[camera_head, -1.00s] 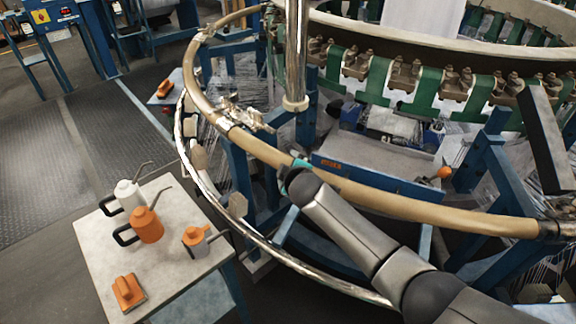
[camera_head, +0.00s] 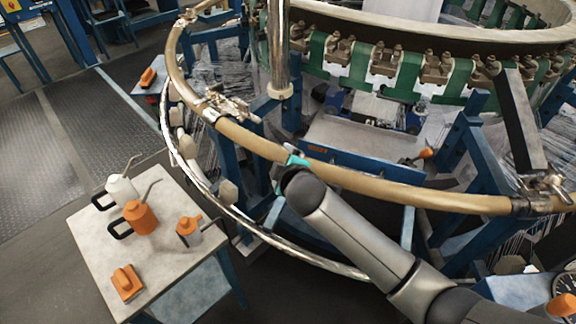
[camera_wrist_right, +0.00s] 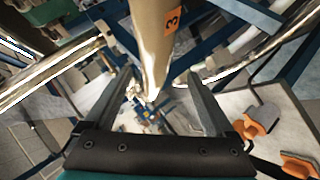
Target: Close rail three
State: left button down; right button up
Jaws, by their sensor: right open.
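Rail three is a tan curved bar; its orange tag marked 3 shows in the right wrist view on the rail (camera_wrist_right: 150,30). In the head view it looks to be the front rail (camera_head: 400,192), running between a metal joint at its left (camera_head: 225,105) and another at its right (camera_head: 540,195). My right gripper (camera_head: 280,170) is at this rail's left part. In the wrist view its fingers (camera_wrist_right: 158,74) are spread, one on each side of the rail. The head view hides the fingertips behind the arm, and contact cannot be told. My left gripper is out of view.
A small table (camera_head: 95,235) at the lower left holds a white can (camera_head: 121,190), an orange can (camera_head: 140,217), an orange-topped container (camera_head: 189,232) and an orange-handled block (camera_head: 127,283). A vertical metal post (camera_head: 278,50) rises behind the rail. Blue frame parts surround it.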

jog(key=p+v, duration=0.1)
jog(key=v, duration=0.5)
jog(key=shift+s, duration=0.2)
